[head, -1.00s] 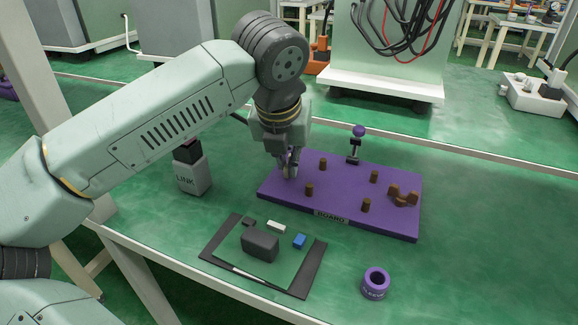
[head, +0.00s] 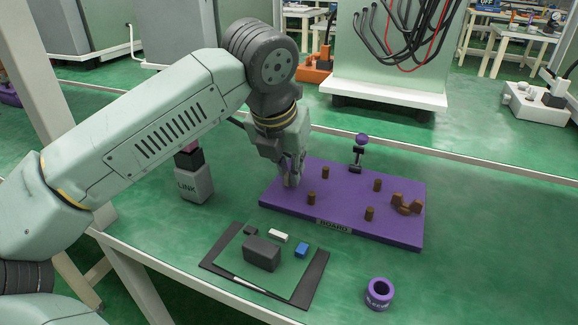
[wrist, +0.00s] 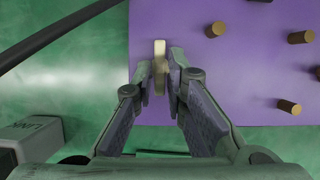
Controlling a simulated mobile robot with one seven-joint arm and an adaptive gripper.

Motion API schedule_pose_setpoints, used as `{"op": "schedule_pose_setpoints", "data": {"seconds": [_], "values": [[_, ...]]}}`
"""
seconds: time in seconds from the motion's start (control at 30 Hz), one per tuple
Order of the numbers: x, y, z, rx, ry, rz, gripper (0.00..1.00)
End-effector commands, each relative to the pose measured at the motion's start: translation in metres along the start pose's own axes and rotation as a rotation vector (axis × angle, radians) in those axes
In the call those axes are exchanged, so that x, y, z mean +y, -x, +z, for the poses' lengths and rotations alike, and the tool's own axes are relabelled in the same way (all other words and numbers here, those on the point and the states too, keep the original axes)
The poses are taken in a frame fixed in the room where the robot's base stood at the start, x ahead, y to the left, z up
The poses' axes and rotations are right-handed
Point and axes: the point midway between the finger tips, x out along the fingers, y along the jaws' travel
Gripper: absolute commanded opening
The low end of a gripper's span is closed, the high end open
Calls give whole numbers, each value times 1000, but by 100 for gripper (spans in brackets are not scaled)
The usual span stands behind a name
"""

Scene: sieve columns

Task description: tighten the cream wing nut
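The cream wing nut (wrist: 160,50) shows in the wrist view as a narrow upright cream bar between my fingertips, at the left edge of the purple board (wrist: 230,95). My gripper (wrist: 160,76) is closed in on it, one finger on each side, and looks shut on it. In the head view my gripper (head: 290,178) points down at the left part of the board (head: 285,200), and the fingers hide the nut.
Several brown pegs (head: 311,198) stand on the board, with a brown winged piece (head: 405,204) at its right and a purple-knobbed post (head: 357,160) at the back. A LINK block (head: 194,184), a dark frame (head: 312,280) around small blocks, and a purple ring (head: 379,294) lie nearby.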

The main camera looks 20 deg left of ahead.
Motion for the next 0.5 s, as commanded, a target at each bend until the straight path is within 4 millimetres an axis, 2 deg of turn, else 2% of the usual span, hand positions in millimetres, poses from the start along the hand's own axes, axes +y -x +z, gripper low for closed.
{"op": "schedule_pose_setpoints", "data": {"seconds": [0.2, 0.5], "values": [[0, 0, -1, 2, 0, 1, 28], [0, 2, -1, 2, 0, 1, 28]]}}
